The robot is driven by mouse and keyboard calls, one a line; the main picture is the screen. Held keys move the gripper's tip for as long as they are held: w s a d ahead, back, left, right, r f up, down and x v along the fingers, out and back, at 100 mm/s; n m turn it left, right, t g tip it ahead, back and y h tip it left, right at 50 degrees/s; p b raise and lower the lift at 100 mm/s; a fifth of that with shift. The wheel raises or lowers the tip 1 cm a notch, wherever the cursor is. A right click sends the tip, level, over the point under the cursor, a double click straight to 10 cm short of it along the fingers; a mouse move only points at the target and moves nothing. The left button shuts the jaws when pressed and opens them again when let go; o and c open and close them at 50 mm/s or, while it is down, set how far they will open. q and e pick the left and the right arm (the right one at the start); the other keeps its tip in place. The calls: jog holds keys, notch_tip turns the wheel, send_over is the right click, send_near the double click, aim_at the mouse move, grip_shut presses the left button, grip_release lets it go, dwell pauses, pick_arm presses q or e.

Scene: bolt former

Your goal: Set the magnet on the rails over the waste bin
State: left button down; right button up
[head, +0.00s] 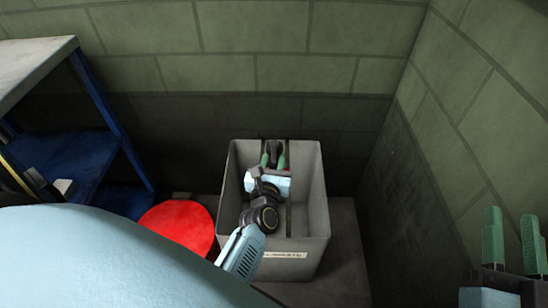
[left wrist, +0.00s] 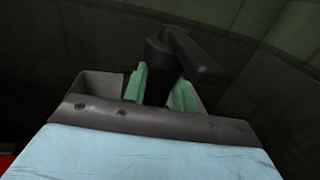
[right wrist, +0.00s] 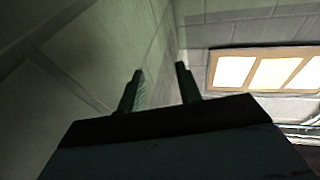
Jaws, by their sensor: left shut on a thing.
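My left gripper (head: 273,160) is above the far part of the grey waste bin (head: 313,215), its fingers shut on the dark magnet (head: 274,149). In the left wrist view the magnet (left wrist: 196,58) shows as a dark upright piece with a bar-like handle, between the green fingers. A dark rail (head: 290,217) runs front to back across the bin; my arm hides most of the other. I cannot tell whether the magnet touches the rails. My right gripper (head: 513,232) is open and empty at the lower right; its fingers (right wrist: 160,88) stand apart in the right wrist view.
A red round lid or disc (head: 180,225) is left of the bin. A blue shelf unit (head: 62,160) with a pale top stands at the far left. Block walls (head: 270,30) close off the back and right side. Bare floor (head: 345,255) shows right of the bin.

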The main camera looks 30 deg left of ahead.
pick_arm(q)
jog(key=shift+r, duration=0.1)
jog(key=c, duration=1.1)
grip_release()
jog(key=shift+o, duration=0.3)
jog(key=shift+s+d, duration=0.15)
jog(key=shift+s, duration=0.15)
jog(key=p+v, duration=0.3)
jog(key=v, duration=0.9)
jog(key=shift+s, duration=0.35)
pick_arm(e)
jog(key=s+d+f+g+h, duration=0.1)
jog(key=f+g, duration=0.3)
jog(key=f, duration=0.2)
jog(key=s+d+f+g+h, duration=0.1)
jog(key=d+f+g+h, duration=0.1)
jog(key=f+g, duration=0.2)
jog(key=shift+s+f, duration=0.25)
jog(key=shift+f, duration=0.95)
pick_arm(q)
jog(key=shift+d, duration=0.1)
